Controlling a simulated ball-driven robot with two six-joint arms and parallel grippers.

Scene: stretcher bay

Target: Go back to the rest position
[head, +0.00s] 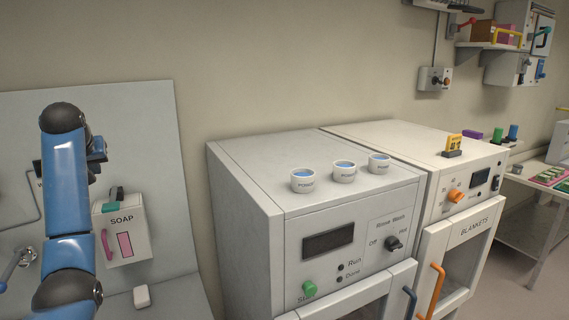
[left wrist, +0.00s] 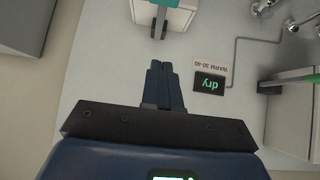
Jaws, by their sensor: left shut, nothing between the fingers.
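My left arm, blue with black joints, stands raised at the left of the head view. Its left gripper (head: 98,150) is partly hidden behind the arm, in front of the grey wall panel and above the soap dispenser (head: 130,246). In the left wrist view the two dark fingers (left wrist: 163,84) are together with nothing between them. They point toward a white box with a green part (left wrist: 174,4) and appear apart from it. My right gripper is in neither view.
A white cabinet (head: 240,213) with three cups on top stands right of the arm. A blankets cabinet (head: 467,229) stands beside it.

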